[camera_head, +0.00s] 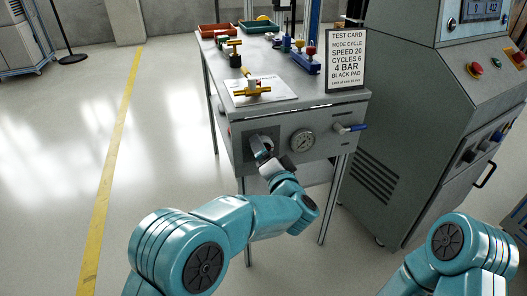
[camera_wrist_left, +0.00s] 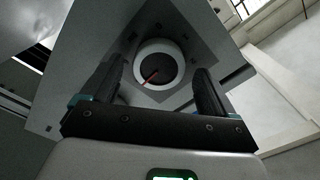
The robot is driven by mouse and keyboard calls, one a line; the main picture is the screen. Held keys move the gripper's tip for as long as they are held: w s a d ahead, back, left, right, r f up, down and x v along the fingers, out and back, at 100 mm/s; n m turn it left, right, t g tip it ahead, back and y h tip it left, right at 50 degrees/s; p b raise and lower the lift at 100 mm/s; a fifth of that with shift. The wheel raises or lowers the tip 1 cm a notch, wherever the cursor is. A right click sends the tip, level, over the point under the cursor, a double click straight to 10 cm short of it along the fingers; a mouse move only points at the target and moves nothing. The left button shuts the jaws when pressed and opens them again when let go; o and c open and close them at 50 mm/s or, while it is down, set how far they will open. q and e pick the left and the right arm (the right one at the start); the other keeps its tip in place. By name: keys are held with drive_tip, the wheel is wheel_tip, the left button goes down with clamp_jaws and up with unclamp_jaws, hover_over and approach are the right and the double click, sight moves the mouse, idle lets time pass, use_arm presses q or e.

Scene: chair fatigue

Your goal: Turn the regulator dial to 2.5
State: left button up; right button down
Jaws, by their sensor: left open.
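The regulator dial (camera_head: 261,146) is on the front panel of the metal bench, left of a round pressure gauge (camera_head: 303,141). My left gripper (camera_head: 270,160) is in front of it and partly covers it. My left gripper's dark fingers (camera_wrist_left: 158,78) are open, one either side of the dial; contact cannot be told. My right gripper is out of view.
A blue-handled valve (camera_head: 350,128) sticks out right of the gauge. A test card (camera_head: 346,60) stands on the bench top (camera_head: 212,70) with fittings and trays behind. A grey machine cabinet (camera_head: 405,130) stands close on the right. The floor at left is open.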

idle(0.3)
use_arm(q)
drive_tip(key=shift+f, duration=0.1)
drive_tip(key=c, duration=1)
drive_tip(key=shift+w+a, duration=0.1)
drive_tip(key=shift+w, duration=0.05)
drive_tip(key=shift+c, duration=0.3)
